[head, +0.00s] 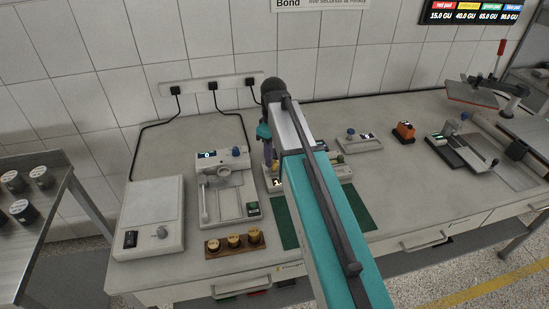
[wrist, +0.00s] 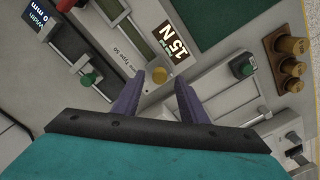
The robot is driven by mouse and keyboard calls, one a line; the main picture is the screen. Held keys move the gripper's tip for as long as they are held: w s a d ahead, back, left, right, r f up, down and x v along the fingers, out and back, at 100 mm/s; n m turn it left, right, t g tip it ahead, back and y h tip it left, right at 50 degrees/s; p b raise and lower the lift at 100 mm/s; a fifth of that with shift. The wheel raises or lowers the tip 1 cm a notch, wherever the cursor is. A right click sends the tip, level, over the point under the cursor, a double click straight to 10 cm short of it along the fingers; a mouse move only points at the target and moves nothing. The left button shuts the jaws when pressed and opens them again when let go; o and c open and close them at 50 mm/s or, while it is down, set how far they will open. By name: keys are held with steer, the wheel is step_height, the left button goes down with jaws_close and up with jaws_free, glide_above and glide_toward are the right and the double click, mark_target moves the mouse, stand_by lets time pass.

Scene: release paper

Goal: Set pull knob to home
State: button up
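I cannot tell the height gap or any contact. In the head view, my gripper (head: 266,145) is over the device, which my arm largely hides.
Left in the head view are a press-like device (head: 222,175), a wooden rack of brass weights (head: 233,242) and a white box (head: 150,215). Bench between is partly clear.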

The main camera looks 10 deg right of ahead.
mark_target(274, 166)
steer(key=shift+f, duration=1.1)
jaws_close()
